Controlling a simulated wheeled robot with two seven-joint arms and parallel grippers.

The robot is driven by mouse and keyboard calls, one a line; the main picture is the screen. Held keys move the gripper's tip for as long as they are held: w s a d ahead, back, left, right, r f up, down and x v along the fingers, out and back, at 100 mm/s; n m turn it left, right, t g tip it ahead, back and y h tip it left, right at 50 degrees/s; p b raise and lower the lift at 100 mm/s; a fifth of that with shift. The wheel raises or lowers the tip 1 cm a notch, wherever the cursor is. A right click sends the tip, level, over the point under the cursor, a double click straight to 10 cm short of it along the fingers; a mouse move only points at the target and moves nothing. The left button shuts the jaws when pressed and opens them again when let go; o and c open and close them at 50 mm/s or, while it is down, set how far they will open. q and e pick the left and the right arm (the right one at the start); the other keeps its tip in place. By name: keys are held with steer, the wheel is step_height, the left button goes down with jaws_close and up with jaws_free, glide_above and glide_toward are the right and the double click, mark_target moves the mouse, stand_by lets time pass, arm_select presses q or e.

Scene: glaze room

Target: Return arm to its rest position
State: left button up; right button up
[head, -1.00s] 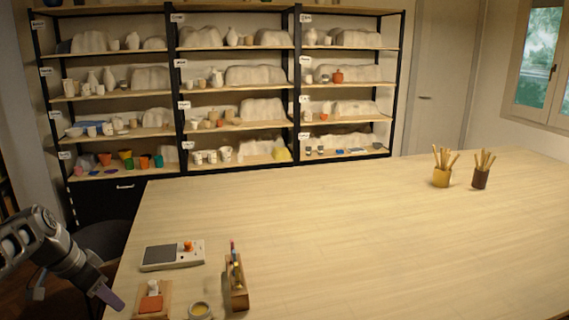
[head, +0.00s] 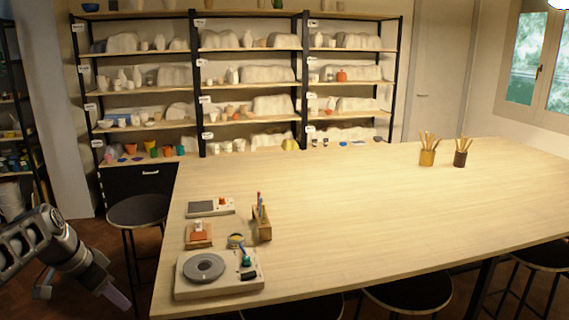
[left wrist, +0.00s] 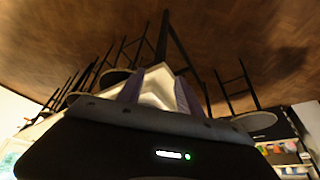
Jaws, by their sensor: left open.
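My left arm comes in at the lower left of the head view, and my left gripper (head: 112,292) points down and to the right. It is beside the table (head: 380,220), left of its edge and apart from it. In the left wrist view the two purple-grey fingers (left wrist: 160,88) stand apart. A pale shape shows between and behind them, and I see nothing gripped. My right arm and gripper are not in view.
A turntable device (head: 215,272), an orange block on a stand (head: 199,237), a scale (head: 210,207) and a tool holder (head: 262,228) stand near the table's left edge. A black stool (head: 138,211) is close to my arm. Shelves stand behind. The table's middle is clear.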

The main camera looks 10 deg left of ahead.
arm_select(q)
steer(key=s+d+f+n+g+h, duration=0.1)
steer(key=d+f+n, duration=0.1)
steer(key=d+f, duration=0.9)
steer(key=s+d+f+n+g, duration=0.1)
steer(key=d+f, duration=0.7)
steer(key=f, duration=0.8)
steer(key=s+d+f+n, duration=0.1)
steer(key=s+d+f, duration=0.3)
steer(key=s+d, duration=0.2)
steer(key=s+d+f+n+g, duration=0.1)
steer(key=s+d+f, duration=0.4)
steer(key=s, duration=0.4)
steer(key=s+d+f+n+h, duration=0.1)
steer(key=s+d+f+n, duration=0.1)
steer(key=s+d+f, duration=0.2)
steer(key=s+d, duration=0.2)
steer(key=s, duration=0.2)
steer(key=shift+s+d+f, duration=0.2)
steer(key=shift+s+d, duration=0.05)
steer(key=shift+d, duration=0.05)
